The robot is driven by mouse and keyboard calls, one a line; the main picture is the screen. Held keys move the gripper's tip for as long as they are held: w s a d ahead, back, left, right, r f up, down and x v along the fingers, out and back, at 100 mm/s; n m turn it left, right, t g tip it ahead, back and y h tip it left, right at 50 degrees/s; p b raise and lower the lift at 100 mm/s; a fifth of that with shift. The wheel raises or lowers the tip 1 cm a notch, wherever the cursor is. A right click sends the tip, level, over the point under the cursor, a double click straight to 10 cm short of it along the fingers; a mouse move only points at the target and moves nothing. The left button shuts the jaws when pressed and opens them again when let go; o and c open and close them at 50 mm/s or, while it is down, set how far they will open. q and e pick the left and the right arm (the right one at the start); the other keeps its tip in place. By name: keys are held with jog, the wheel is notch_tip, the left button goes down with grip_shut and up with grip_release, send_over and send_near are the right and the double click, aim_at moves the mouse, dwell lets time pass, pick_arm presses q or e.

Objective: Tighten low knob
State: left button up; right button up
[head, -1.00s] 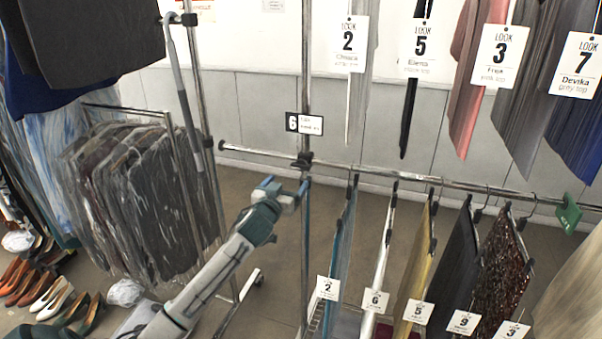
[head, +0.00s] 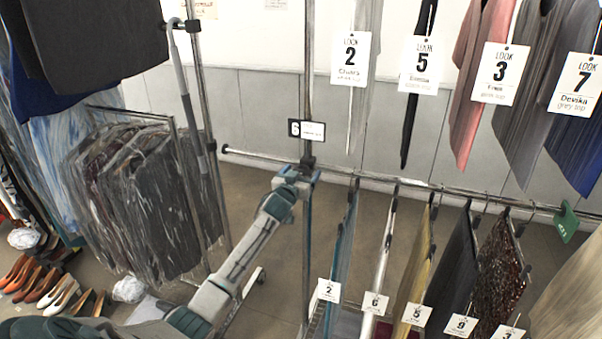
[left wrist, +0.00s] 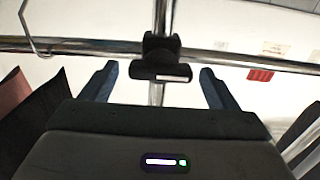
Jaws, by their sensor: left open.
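The low knob (left wrist: 160,73) is a black bar-shaped piece on a black clamp (left wrist: 160,45), where the lower rail crosses the upright post. In the left wrist view it lies crosswise between my two blue-grey fingers. My left gripper (left wrist: 159,68) is open, with one finger to each side of the knob and a visible gap on both sides. In the head view my left gripper (head: 300,176) is at the post just below the clamp (head: 307,161) and partly hides this area; the knob cannot be made out there. My right gripper is not in view.
The lower rail (head: 400,183) carries several tagged garments to the right of the post (head: 307,90). Tagged clothes hang above right. Bagged garments (head: 140,200) and shoes are at the left.

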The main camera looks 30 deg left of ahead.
pick_arm(q)
jog(key=c, duration=1)
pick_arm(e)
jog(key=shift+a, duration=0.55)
